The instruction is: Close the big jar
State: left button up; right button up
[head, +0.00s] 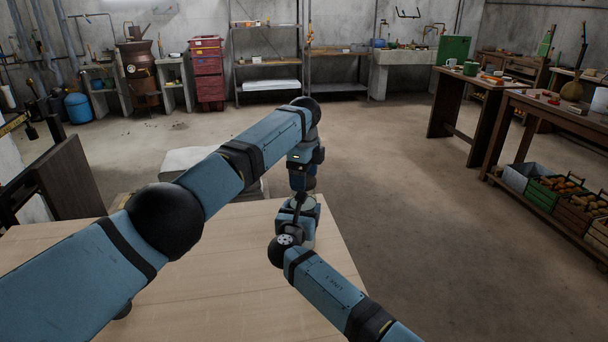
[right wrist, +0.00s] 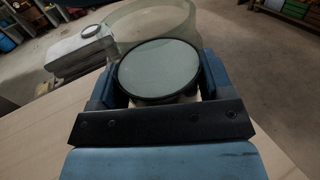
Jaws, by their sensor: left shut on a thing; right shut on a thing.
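A wide, pale green see-through glass jar (right wrist: 185,12) shows in the right wrist view, just beyond my right gripper. A round lid (right wrist: 155,68) with a pale disc and a dark rim sits between the blue fingers of my right gripper (right wrist: 157,76), which is shut on it. The lid overlaps the near side of the jar in this view; I cannot tell whether they touch. In the head view my left gripper (head: 302,188) points down at the table's far edge, close above my right gripper (head: 304,212). What it holds is mostly hidden by my arms.
The pale wooden table (head: 200,290) has a clear top at the left and front. Open concrete floor lies beyond, with workbenches (head: 475,82) at the right.

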pick_arm(q)
jog(key=shift+f, duration=0.7)
jog(key=shift+f, duration=0.55)
pick_arm(e)
jog(key=c, duration=0.4)
pick_arm(q)
jog(key=m, duration=0.3)
pick_arm(e)
jog(key=shift+c, duration=0.2)
pick_arm(q)
jog(key=m, duration=0.4)
jog(key=shift+s, duration=0.1)
jog(key=m, duration=0.4)
jog(key=shift+a+m, duration=0.1)
jog(key=shift+m, duration=0.3)
jog(key=m, duration=0.4)
jog(key=shift+a, duration=0.1)
jog(key=o, duration=0.9)
